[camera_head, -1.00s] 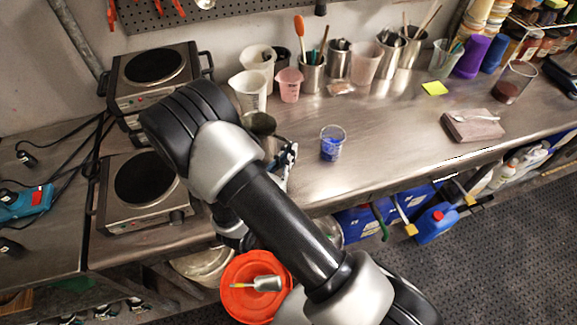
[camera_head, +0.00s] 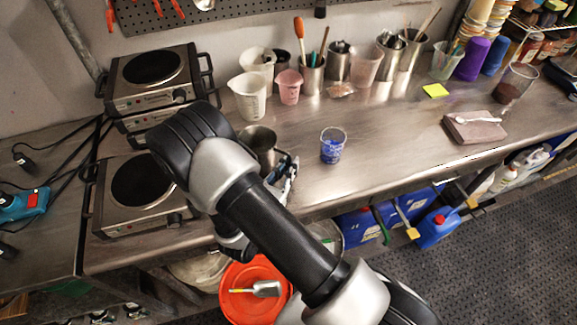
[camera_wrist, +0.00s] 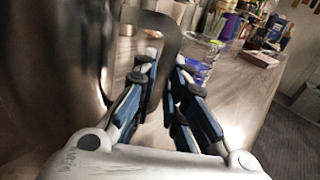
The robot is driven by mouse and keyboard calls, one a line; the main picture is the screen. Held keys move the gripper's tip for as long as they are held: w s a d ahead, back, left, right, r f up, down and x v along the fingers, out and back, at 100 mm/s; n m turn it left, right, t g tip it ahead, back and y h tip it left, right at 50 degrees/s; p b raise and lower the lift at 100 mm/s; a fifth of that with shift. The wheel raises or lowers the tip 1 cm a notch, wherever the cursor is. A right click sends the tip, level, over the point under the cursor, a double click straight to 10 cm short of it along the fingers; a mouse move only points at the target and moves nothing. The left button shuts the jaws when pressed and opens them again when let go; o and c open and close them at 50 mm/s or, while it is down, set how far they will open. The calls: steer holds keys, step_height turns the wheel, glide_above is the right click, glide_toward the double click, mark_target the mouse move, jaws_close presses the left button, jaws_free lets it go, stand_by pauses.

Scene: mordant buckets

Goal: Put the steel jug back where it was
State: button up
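The steel jug (camera_head: 261,139) is over the steel bench, right of the lower hot plate and left of the glass beaker of blue stuff. My arm hides part of it. In the wrist view the jug (camera_wrist: 55,60) fills the left side, blurred, and its curved handle (camera_wrist: 168,38) comes down between the fingers. My gripper (camera_wrist: 163,75) has one finger on each side of this handle and looks closed on it. In the head view my gripper (camera_head: 285,172) is at the jug's right front side. I cannot tell whether the jug's base touches the bench.
The blue-filled beaker (camera_head: 332,147) stands close to the right. White jugs (camera_head: 249,97) and a pink cup (camera_head: 289,87) stand behind. Hot plates (camera_head: 137,190) are at the left. An orange bucket (camera_head: 250,290) is below the front edge.

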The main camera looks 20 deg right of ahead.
steer(key=shift+o, duration=1.1)
